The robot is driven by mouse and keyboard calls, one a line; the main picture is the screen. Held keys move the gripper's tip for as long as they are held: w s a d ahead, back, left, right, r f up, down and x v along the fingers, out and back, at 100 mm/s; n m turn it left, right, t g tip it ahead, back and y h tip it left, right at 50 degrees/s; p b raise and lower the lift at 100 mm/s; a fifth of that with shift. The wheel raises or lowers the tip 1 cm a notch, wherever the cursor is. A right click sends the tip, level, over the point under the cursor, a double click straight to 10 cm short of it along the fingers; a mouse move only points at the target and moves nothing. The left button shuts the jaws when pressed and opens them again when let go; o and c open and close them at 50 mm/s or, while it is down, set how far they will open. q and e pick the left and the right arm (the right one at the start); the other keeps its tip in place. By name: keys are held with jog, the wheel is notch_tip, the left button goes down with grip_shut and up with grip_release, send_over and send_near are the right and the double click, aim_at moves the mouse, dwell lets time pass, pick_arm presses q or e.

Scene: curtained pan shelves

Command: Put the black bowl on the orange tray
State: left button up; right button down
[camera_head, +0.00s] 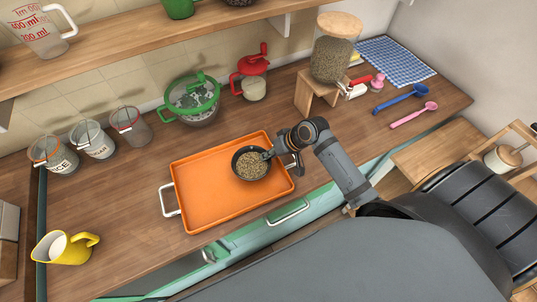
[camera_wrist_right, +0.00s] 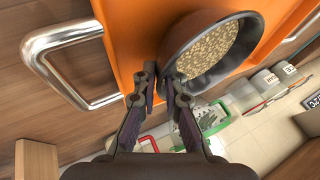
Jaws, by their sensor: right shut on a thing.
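The black bowl (camera_head: 251,163), filled with grain-like bits, is over the right half of the orange tray (camera_head: 205,205) in the head view. My right gripper (camera_head: 270,155) reaches in from the right and is shut on the bowl's right rim. In the right wrist view the bowl (camera_wrist_right: 210,50) is close to the fingers (camera_wrist_right: 163,80), with the rim between them, and the orange tray (camera_wrist_right: 130,30) lies behind it. I cannot tell whether the bowl's base touches the tray. My left gripper is not in view.
A green-lidded pot (camera_head: 197,103), a red grinder (camera_head: 251,80) and a wooden stand with a jar (camera_head: 332,55) stand behind the tray. Three canisters (camera_head: 93,138) are at the left, and a yellow jug (camera_head: 66,247) is at front left.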

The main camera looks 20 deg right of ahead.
jog(key=c, duration=1.4)
grip_release()
jog(key=shift+o, duration=0.2)
jog(key=shift+f, duration=0.1)
jog(key=v, duration=1.2)
grip_shut()
